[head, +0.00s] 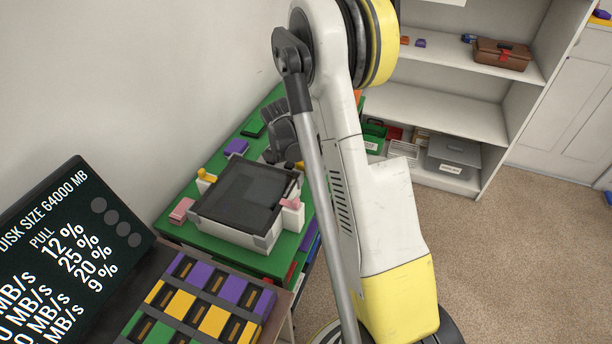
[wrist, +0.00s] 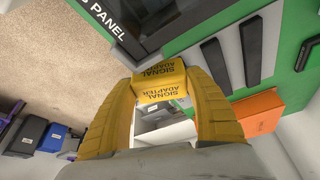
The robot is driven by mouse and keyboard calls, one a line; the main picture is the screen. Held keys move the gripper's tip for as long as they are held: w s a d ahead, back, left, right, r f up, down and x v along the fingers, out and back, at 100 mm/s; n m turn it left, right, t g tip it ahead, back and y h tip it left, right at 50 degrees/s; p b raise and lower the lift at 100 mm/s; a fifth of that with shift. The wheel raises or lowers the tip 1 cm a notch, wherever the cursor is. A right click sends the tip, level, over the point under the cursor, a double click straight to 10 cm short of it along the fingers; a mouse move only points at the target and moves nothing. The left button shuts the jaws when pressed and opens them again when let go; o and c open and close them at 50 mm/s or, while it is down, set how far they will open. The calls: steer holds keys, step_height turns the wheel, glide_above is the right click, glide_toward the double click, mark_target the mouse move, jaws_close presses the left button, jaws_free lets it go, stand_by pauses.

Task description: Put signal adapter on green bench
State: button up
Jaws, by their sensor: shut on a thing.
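The signal adapter (wrist: 160,85) is a yellow box with dark "SIGNAL ADAPTER" lettering, seen in the wrist view. My gripper (wrist: 159,96) is shut on it, with one yellow finger on either side. The green bench (head: 199,240) stands against the wall in the head view, left of my arm. My arm covers its right part, and the adapter cannot be made out in that view. In the wrist view, a green surface with dark slots and part of the lettering "PANEL" lies beyond the adapter; I cannot tell whether they touch.
A grey device with a dark screen (head: 247,192) fills the bench's middle. A pink block (head: 182,210), yellow piece (head: 207,178) and purple block (head: 236,147) are around it. A monitor (head: 75,245) and colored block rack (head: 205,298) stand in front. Shelves (head: 450,107) are at the back right.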

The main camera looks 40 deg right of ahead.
mark_target(306, 173)
steer(key=shift+f+b, duration=0.85)
steer(key=shift+f, duration=1)
steer(key=shift+f+b, duration=0.65)
steer(key=o, duration=1.2)
steer(key=shift+r, duration=0.15)
